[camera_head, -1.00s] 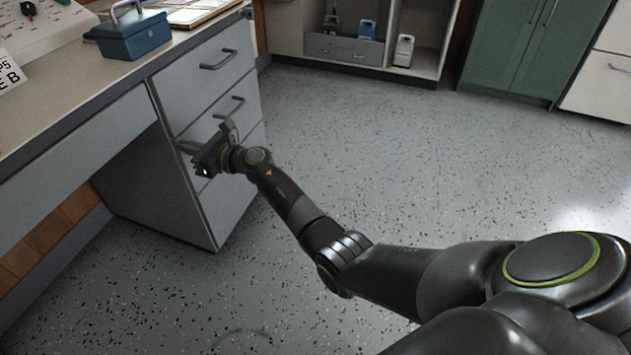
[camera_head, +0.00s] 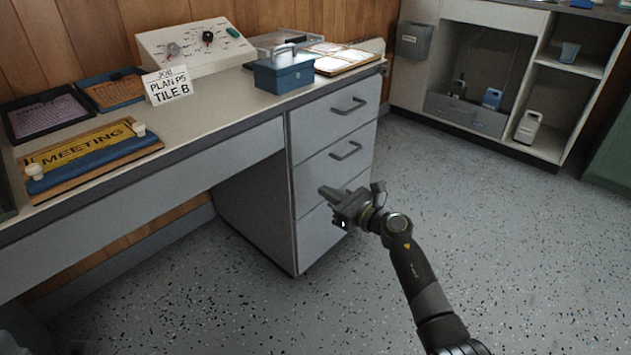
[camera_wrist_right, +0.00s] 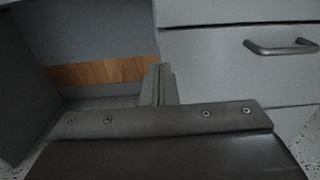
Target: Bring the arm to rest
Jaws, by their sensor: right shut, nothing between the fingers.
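My right gripper (camera_head: 330,196) is in front of the grey drawer unit, at about the height of its lower drawers. Its fingers are together with nothing between them. In the right wrist view the closed fingers (camera_wrist_right: 160,86) point toward the desk's knee space and the edge of the drawer unit. My right arm (camera_head: 415,270) reaches up from the lower right. I cannot tell whether the fingertips touch the drawer front. My left gripper is not in view.
The drawer unit (camera_head: 310,150) has closed drawers with bar handles. On the desk (camera_head: 220,110) are a blue cash box (camera_head: 284,74), a control panel (camera_head: 195,48), a sign card (camera_head: 167,86) and trays. An open shelf unit (camera_head: 560,100) stands back right. The speckled floor (camera_head: 490,240) is clear.

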